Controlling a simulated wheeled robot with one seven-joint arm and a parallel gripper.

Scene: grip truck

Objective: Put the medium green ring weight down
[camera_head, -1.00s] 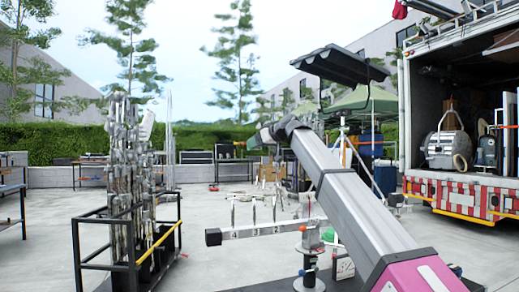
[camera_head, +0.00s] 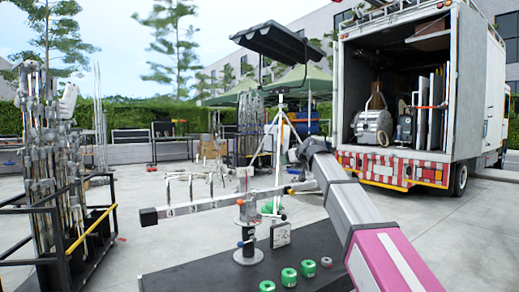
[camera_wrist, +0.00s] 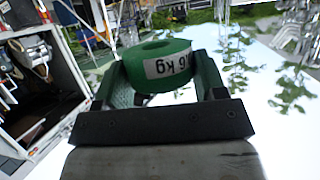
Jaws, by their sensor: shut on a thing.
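A green ring weight (camera_wrist: 178,50) with a white "6 kg" label is held in my gripper (camera_wrist: 158,78) in the wrist view. The label reads upside down. The two green fingers press the ring from its left and right sides, and nothing else touches it there. In the head view my arm reaches up from the lower right; its end and the held ring are hard to make out. Green ring weights (camera_head: 289,277) stand in a row on the black platform (camera_head: 190,278), with a small grey weight (camera_head: 326,262) beside them.
A balance beam (camera_head: 205,203) with several hooks and numbers stands on the platform, close to my arm. A metal stand rack (camera_head: 50,150) is at left. The open truck (camera_head: 400,168) is behind at right. Concrete ground (camera_head: 440,225) is clear at right.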

